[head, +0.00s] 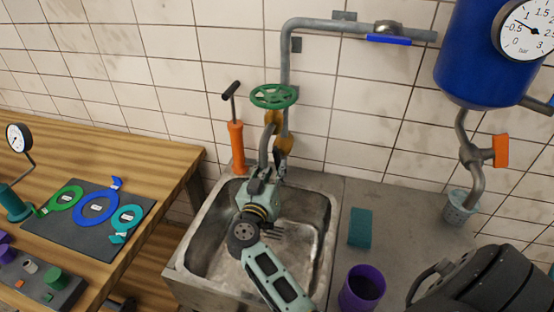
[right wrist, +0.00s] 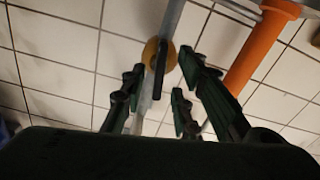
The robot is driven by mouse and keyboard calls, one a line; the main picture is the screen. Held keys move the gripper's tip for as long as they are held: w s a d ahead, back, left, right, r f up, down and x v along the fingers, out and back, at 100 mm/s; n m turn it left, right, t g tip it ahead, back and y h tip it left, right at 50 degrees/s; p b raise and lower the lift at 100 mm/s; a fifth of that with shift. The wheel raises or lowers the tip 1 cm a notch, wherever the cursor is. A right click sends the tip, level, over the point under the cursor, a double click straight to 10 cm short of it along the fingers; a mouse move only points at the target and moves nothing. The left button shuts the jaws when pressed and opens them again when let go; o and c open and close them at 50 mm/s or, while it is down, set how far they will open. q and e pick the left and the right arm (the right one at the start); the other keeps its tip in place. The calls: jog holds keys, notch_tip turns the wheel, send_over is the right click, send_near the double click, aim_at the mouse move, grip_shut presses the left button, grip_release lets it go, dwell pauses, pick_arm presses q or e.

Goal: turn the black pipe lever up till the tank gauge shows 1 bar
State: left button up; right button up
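The black pipe lever (right wrist: 157,80) hangs along the grey pipe, in front of a round brass-coloured fitting (right wrist: 162,55). My right gripper (right wrist: 158,88) is open, with dark fingers on either side of the lever; I cannot tell whether they touch it. In the head view, my right gripper (head: 268,178) is over the back of the sink, below the brass fittings (head: 283,144), and it hides the lever. The tank gauge (head: 525,28) is a white dial on the blue tank (head: 468,55); its needle is too unclear to read.
A green handwheel (head: 274,95) sits above the fittings. The metal sink (head: 325,215) lies below. A purple cup (head: 362,288) and teal sponge (head: 360,228) are on the right counter.

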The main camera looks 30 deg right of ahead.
aim_at(276, 163)
jog(key=shift+x, duration=1.9)
grip_shut()
